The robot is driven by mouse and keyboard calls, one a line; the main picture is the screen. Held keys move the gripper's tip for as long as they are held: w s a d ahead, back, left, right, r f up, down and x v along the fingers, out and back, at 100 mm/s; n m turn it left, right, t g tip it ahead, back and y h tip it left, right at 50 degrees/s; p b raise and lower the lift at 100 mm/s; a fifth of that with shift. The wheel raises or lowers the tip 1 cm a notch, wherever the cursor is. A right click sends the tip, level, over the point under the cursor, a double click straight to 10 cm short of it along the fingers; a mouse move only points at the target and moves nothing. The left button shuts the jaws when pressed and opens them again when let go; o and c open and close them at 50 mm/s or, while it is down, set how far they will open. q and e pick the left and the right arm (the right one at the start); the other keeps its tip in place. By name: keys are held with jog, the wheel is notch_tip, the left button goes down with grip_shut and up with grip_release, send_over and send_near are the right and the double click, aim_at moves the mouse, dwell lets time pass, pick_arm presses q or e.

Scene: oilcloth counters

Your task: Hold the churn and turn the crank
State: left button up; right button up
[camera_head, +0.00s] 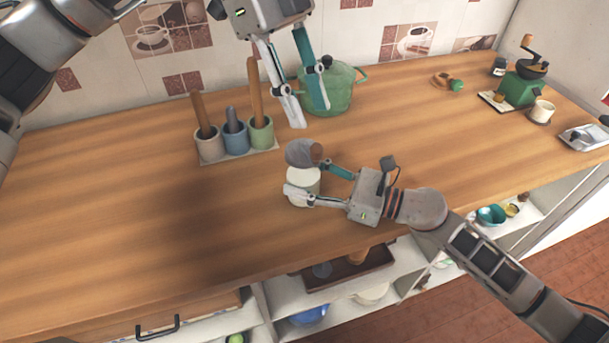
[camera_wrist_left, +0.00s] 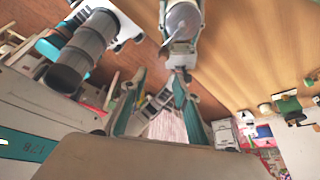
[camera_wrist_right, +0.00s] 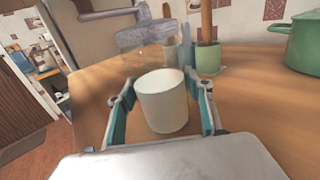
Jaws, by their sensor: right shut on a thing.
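The churn is a white cylinder (camera_head: 303,182) with a grey round part (camera_head: 299,153) above it and a brown wooden knob (camera_head: 316,151) at that part's right side. My right gripper (camera_head: 298,181) is shut on the white cylinder, one finger on each side. The cylinder (camera_wrist_right: 163,103) stands upright between the fingers in the right wrist view, with the grey part (camera_wrist_right: 148,36) above. My left gripper (camera_head: 311,116) is open and empty, above and behind the churn, apart from the knob. The left wrist view shows the grey part (camera_wrist_left: 183,20) at the top, outside my left fingers.
A stand with three cups (camera_head: 236,140) holding tools is behind left. A green lidded pot (camera_head: 341,90) is behind my left gripper. A green grinder (camera_head: 516,90) and a white mug (camera_head: 541,112) are far right. The left and front counter (camera_head: 130,220) is clear.

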aim_at(316, 146)
pick_arm(q)
jog(key=shift+s+d+r+t+y, duration=0.25)
jog(key=shift+d+t+y, duration=0.1)
jog(key=shift+t+y, duration=0.15)
jog(key=shift+s+d+r+t+y, duration=0.15)
jog(key=shift+d+r+t+y, duration=0.1)
jog(key=shift+d+t+y, duration=0.25)
jog(key=shift+s+r+m+t+y, duration=0.1)
jog(key=shift+r+m+t+y, duration=0.25)
jog(key=shift+y, duration=0.45)
jog(key=shift+f, duration=4.95)
jog(key=c, duration=0.8)
